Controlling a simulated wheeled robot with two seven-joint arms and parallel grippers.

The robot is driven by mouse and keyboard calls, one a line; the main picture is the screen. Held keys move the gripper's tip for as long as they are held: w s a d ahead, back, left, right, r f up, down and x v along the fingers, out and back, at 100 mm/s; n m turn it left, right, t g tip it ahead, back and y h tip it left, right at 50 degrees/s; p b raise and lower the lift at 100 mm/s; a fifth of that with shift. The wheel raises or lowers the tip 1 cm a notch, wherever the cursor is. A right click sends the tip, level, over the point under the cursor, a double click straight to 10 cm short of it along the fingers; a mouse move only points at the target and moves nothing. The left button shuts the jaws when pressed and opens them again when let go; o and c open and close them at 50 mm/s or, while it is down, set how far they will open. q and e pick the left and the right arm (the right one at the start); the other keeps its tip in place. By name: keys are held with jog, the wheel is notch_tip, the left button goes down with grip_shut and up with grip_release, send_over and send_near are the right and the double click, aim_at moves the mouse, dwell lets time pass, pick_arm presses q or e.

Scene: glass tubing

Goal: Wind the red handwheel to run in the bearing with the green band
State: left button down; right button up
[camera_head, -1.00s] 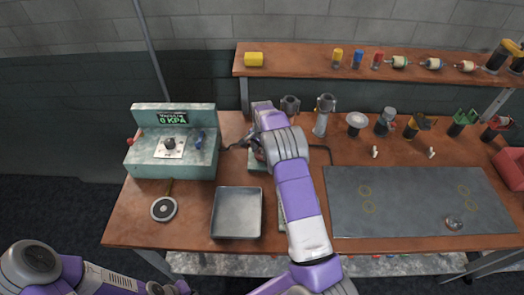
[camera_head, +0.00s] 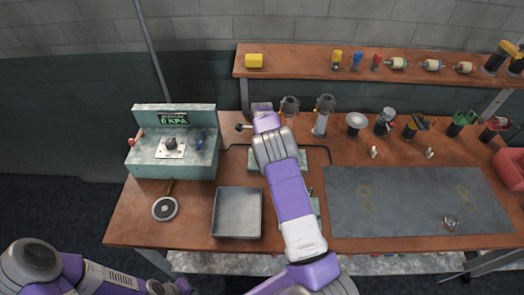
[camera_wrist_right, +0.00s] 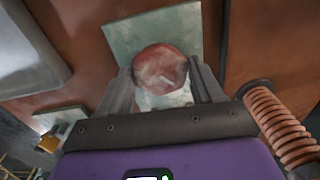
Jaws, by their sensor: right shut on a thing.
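The red handwheel (camera_wrist_right: 160,60) shows in the right wrist view as a worn red disc over a pale green plate (camera_wrist_right: 125,37). My right gripper (camera_wrist_right: 160,72) has a finger on each side of it and is shut on it. In the head view my right arm hides the wheel and the fingers; parts of a green fixture (camera_head: 303,158) show beside the arm. Small spool-like parts stand on the back shelf, one with a green band (camera_head: 397,63); whether it is the bearing is unclear. My left arm shows at the lower left, its gripper out of frame.
A green box with a 0 kPa display (camera_head: 173,119) stands at the left. A dark mat (camera_head: 415,205) covers the right. Several tools stand along the back.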

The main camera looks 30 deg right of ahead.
jog(key=m, duration=0.5)
jog(key=shift+w+d+r+m+p, duration=0.1)
jog(key=shift+r+m+p, duration=0.05)
jog(key=shift+m+p, duration=0.2)
jog(key=shift+m, duration=2.25)
jog(key=o, duration=1)
notch_tip(320, 180, up, 7)
jog(key=shift+r+p, duration=0.2)
jog(key=shift+p, duration=0.15)
